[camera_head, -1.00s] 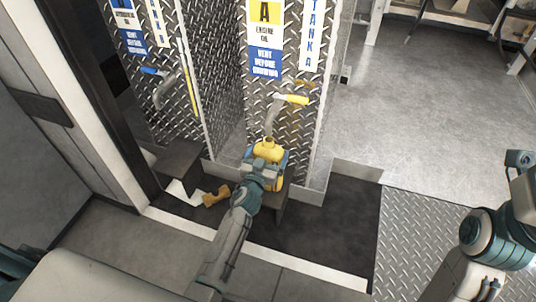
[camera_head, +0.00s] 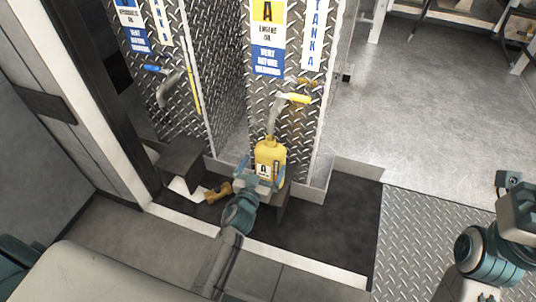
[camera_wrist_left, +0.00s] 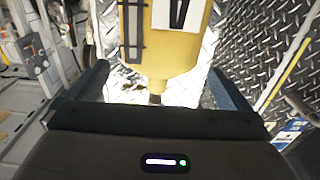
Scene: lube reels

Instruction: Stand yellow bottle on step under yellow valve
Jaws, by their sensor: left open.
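The yellow bottle (camera_head: 270,150) stands upright on the dark step (camera_head: 284,203), below the yellow-handled valve (camera_head: 294,98). Its cap end is up, close under the valve's grey spout (camera_head: 272,121). My left gripper (camera_head: 262,176) is open in front of the bottle, with one finger toward each side. In the left wrist view the bottle (camera_wrist_left: 170,52) appears inverted between the spread fingers, with its label partly cut off. The fingers partly hide the bottle's lower part in the head view. My right arm shows at the right edge; its jaw state is unclear (camera_head: 517,198).
A blue-handled valve (camera_head: 152,69) hangs over another dark step (camera_head: 181,160) at left. An orange-brown item (camera_head: 219,192) and a white sheet (camera_head: 184,189) lie on the dark floor. Diamond-plate panels flank the bottle. Open grey floor (camera_head: 430,110) lies right.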

